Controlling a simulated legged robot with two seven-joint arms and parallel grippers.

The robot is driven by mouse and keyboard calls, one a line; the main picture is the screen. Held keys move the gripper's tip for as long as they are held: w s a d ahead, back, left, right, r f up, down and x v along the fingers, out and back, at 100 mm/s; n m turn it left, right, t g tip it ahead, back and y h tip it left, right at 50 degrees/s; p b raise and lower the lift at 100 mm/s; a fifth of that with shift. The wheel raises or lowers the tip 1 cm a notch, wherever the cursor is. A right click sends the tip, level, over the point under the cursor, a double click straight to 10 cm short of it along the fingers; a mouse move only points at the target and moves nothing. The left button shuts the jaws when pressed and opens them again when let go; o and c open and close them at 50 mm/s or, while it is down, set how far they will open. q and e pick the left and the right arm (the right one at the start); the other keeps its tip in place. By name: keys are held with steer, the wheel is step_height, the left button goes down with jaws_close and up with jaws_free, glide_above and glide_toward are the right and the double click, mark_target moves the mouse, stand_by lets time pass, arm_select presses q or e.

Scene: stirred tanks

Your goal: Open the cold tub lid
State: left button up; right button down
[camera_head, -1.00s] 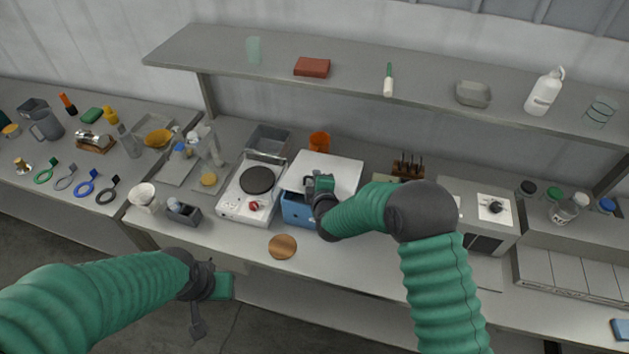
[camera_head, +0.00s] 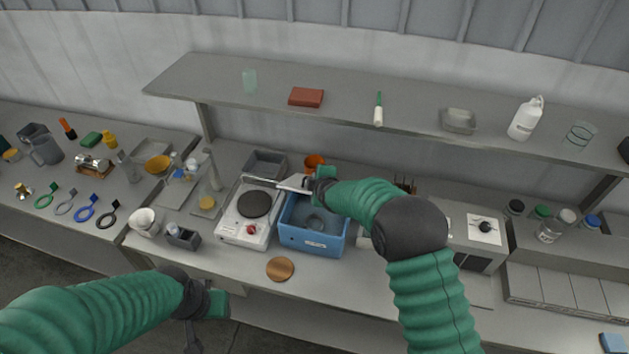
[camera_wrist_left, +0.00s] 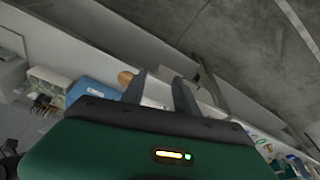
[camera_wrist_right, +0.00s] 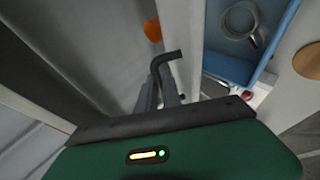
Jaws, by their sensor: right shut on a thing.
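The cold tub (camera_head: 314,240) is a blue open box on the bench, right of the hot plate; a round metal piece lies inside. Its light lid (camera_head: 293,184) stands raised at the tub's back edge, seen nearly edge-on. My right gripper (camera_head: 318,183) is at the raised lid above the back of the tub. In the right wrist view its fingers (camera_wrist_right: 162,92) are shut on a dark bent handle (camera_wrist_right: 167,60), and the open tub (camera_wrist_right: 235,60) shows beyond. My left gripper (camera_head: 205,318) hangs in front of the bench, empty; its fingers (camera_wrist_left: 160,88) are apart in the left wrist view.
A hot plate (camera_head: 247,215) stands left of the tub, with a grey bin (camera_head: 264,164) behind it. An orange cup (camera_head: 314,162) is close behind the lid. A shelf (camera_head: 350,107) runs above. A wooden disc (camera_head: 280,269) lies in front.

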arm_select(q)
steer(key=shift+c, duration=0.4)
